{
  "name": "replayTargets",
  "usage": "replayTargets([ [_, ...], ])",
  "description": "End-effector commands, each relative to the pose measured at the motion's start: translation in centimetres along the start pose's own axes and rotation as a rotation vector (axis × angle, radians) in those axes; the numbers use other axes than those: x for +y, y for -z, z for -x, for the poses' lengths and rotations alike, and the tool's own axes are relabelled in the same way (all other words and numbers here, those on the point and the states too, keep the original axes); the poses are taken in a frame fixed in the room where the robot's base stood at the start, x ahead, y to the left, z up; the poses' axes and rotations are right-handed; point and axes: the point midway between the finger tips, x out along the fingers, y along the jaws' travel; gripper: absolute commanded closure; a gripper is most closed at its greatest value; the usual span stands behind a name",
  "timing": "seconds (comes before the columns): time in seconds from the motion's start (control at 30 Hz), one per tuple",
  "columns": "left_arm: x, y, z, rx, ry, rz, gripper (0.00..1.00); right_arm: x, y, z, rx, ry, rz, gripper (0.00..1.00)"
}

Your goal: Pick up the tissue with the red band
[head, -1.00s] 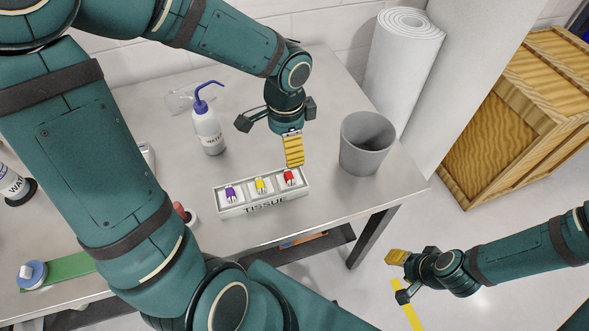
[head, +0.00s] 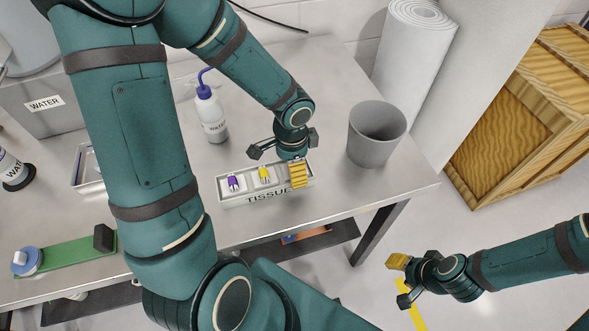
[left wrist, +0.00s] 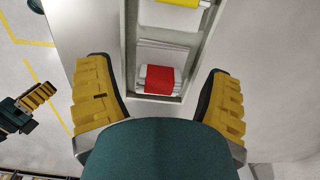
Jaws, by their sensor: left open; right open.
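The white tissue box (head: 254,198) stands near the table's front edge, with a purple-banded tissue (head: 234,183) and a yellow-banded tissue (head: 264,175) showing in their compartments. The tissue with the red band (left wrist: 158,79) lies in the end compartment in the left wrist view; in the head view my left gripper hides it. My left gripper (head: 298,178) is over that end of the box, pointing down. In the left wrist view its yellow fingers (left wrist: 160,105) are apart, one on each side of the red-banded tissue, not touching it. My right gripper (head: 400,281) is open and empty, off the table at lower right.
A grey bin (head: 376,136) stands right of the box. A wash bottle (head: 210,113) stands behind the box. A white roll (head: 410,55) and a wooden crate (head: 520,120) are further right. A green strip (head: 75,254) lies at the left.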

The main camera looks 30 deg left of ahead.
Motion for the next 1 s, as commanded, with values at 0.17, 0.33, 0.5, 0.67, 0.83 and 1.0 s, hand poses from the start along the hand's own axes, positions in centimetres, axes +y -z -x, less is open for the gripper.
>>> replayTargets([
  [0.17,0.0,0.0,-0.1,0.000,0.000,0.000,0.20,0.0,0.0,0.0,-0.001,0.000,0.000,0.53],
  [0.33,0.0,0.0,-0.1,0.000,0.000,0.000,0.41,0.0,0.0,0.0,0.000,0.000,0.000,0.53],
  [0.5,0.0,0.0,-0.1,0.000,0.000,0.000,0.65,0.0,0.0,0.0,0.000,0.000,0.000,0.53],
  [0.67,0.0,0.0,-0.1,0.000,0.000,0.001,0.66,0.0,0.0,0.0,0.000,0.000,0.000,0.53],
  [0.83,0.0,0.0,0.0,0.000,0.000,0.001,0.66,0.0,0.0,0.0,0.000,0.000,0.000,0.53],
  [1.0,-0.1,0.0,1.3,0.001,0.002,0.002,0.66,-0.2,0.2,0.5,0.003,0.000,-0.001,0.53],
])
